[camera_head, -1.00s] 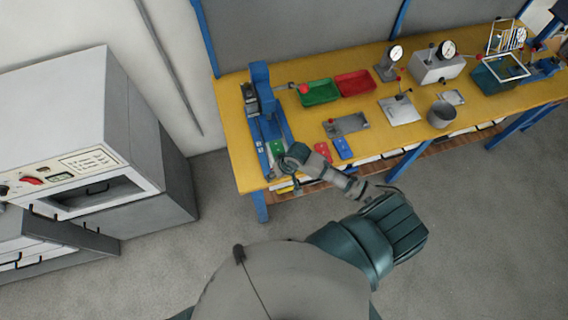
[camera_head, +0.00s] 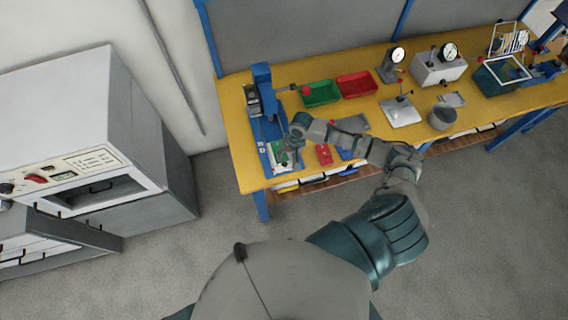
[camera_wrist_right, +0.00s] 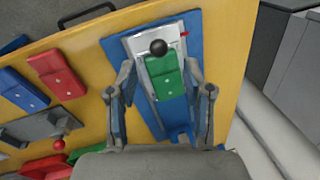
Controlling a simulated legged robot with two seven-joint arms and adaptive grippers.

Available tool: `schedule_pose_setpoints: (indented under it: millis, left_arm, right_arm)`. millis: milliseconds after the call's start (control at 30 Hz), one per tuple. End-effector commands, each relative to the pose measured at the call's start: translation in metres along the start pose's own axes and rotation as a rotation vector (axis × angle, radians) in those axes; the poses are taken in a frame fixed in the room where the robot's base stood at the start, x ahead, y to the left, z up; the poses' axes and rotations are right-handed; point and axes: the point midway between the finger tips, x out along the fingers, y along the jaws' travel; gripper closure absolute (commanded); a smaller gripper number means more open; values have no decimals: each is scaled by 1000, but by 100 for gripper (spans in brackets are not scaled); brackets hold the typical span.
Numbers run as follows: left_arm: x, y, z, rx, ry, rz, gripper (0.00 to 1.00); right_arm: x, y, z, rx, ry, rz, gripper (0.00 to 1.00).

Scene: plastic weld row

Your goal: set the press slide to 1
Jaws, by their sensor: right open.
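The blue press (camera_head: 263,90) stands at the left end of the yellow bench. Its blue base (camera_head: 262,133) runs toward the near edge. In the right wrist view, a silver slide plate (camera_wrist_right: 142,47) lies on the blue base, with a green block (camera_wrist_right: 165,85) and a black ball knob (camera_wrist_right: 158,47). My right gripper (camera_head: 288,153) is over the near end of the base. In the wrist view its open fingers (camera_wrist_right: 160,72) appear on either side of the green block and slide, with nothing gripped. Contact with the knob cannot be told. My left gripper is not in view.
Red (camera_wrist_right: 57,74) and blue (camera_wrist_right: 23,90) blocks lie beside the press base. A green tray (camera_head: 320,92) and a red tray (camera_head: 356,83) sit farther back. A white oven-like cabinet (camera_head: 75,130) stands left of the bench, with floor between.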

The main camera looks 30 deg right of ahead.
Motion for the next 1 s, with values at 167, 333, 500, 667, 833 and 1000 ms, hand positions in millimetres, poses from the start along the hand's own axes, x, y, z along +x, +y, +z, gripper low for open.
schedule_pose_setpoints:
  millis: [167, 333, 500, 667, 833, 1000]
  left_arm:
    - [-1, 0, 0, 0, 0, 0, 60]
    - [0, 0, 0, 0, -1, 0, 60]
    - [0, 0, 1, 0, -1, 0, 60]
    - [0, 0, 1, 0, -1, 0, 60]
    - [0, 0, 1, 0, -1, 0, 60]
    - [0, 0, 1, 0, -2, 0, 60]
  right_arm:
    - [40, 0, 1, 0, -1, 0, 49]
    - [64, 0, 0, 0, 0, 1, 49]
    - [74, -1, 0, -2, 2, 1, 49]
    - [75, -1, 0, -2, 2, 1, 49]
    - [75, 0, 0, -2, 2, 0, 66]
    - [75, 0, 0, -2, 2, 0, 100]
